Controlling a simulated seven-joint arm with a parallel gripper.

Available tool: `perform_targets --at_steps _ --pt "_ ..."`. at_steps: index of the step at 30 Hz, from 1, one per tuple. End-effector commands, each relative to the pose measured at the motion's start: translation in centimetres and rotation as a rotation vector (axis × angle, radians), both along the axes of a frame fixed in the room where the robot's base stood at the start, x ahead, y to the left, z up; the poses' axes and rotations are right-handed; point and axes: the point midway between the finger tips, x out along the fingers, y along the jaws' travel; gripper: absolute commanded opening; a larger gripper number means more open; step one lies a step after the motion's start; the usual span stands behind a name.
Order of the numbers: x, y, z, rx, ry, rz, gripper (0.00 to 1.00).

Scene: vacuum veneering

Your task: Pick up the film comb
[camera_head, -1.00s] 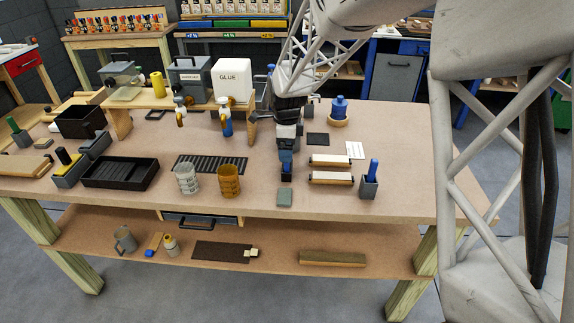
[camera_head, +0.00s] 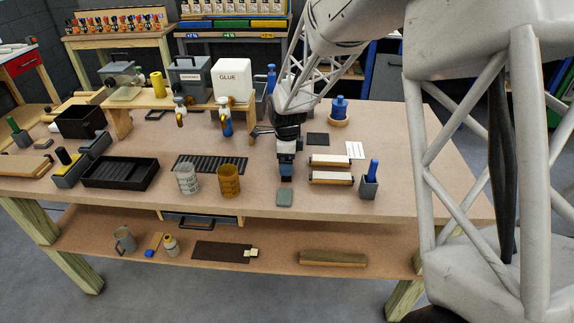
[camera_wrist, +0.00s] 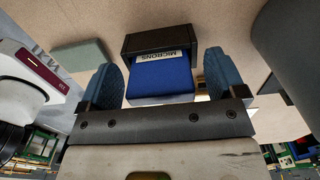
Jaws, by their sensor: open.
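The film comb appears to be the blue block (camera_wrist: 160,78) with a dark top part bearing a "MICRONS" label, in the wrist view. It sits between the two blue finger pads of my gripper (camera_wrist: 165,80), with a visible gap on each side. My gripper is open and not closed on it. In the head view my gripper (camera_head: 287,158) points down at the front middle of the workbench (camera_head: 420,190), behind a small grey-green pad (camera_head: 285,198). The comb is hard to separate from the fingers there.
Two pale rollers (camera_head: 331,178) and a grey holder with a blue handle (camera_head: 369,187) stand close on the right. An amber cup (camera_head: 229,181) and a black slotted mat (camera_head: 209,163) lie to the left. The front right bench top is clear.

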Motion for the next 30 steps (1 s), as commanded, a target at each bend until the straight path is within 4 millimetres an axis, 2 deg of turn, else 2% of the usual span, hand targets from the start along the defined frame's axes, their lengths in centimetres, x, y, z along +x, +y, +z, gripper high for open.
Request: perform_targets --at_steps 6,16,25,30 --pt "0.0 0.0 0.0 0.000 0.000 0.000 0.88" --pt "0.0 0.0 0.0 0.000 0.000 0.000 0.37" --pt "0.0 0.0 0.2 0.000 -0.001 0.000 0.36" --pt "0.1 0.0 1.1 0.001 -0.002 0.000 0.36"
